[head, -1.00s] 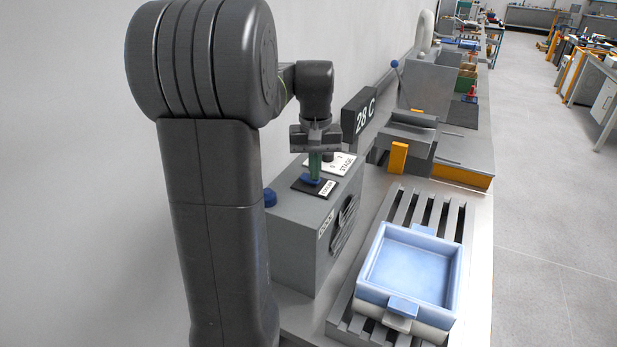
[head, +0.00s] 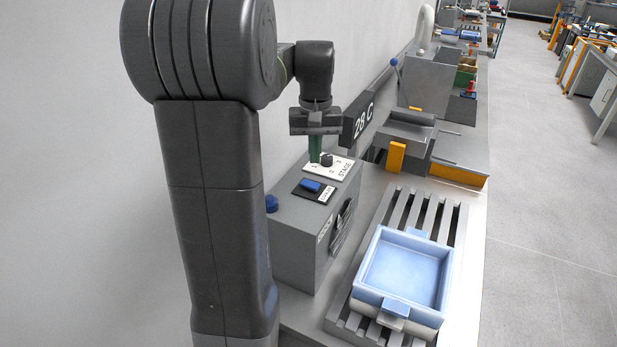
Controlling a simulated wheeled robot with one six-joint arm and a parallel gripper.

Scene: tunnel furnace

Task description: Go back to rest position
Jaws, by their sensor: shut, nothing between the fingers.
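My gripper (head: 315,160) hangs pointing down above the grey control box (head: 291,240), with its green fingers together and nothing in them. The fingertips are near the white STAGE plate (head: 341,168) and its dark knob (head: 327,160), left of the knob; I cannot tell if they touch the plate. The blue switch (head: 311,186) on its black plate is in full view in front of the fingers, apart from them. My arm rises at the left of the picture.
A light blue tray (head: 369,291) sits on the slatted rack (head: 460,215) at the right. A 28 C display (head: 363,119) stands just right of my gripper. The grey furnace (head: 409,133) with an orange block (head: 396,156) is behind. The wall is close on the left.

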